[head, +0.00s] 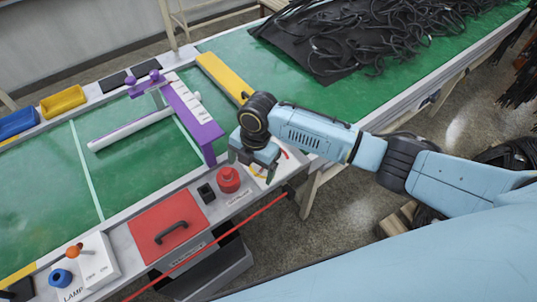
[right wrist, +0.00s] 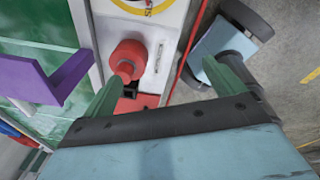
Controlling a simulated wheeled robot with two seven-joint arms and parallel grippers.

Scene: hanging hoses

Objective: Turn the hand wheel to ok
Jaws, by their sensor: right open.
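My right gripper (head: 256,164) is over the right end of the control panel in the head view. Its two fingers stand wide apart in the right wrist view (right wrist: 168,88), with nothing between them. A white dial plate (head: 284,166) with red and yellow arc marks lies partly under the gripper. A part of that plate with yellow and red marks shows at the top of the right wrist view (right wrist: 170,16). I cannot make out the hand wheel; the gripper may be hiding it. My left gripper is not in view.
A red round knob (head: 228,179) stands beside the plate, near a black switch (head: 206,193). A red lid (head: 172,226) with a black handle is farther left. A purple bracket (head: 192,118) rises behind. Black hoses (head: 385,35) lie on the green table.

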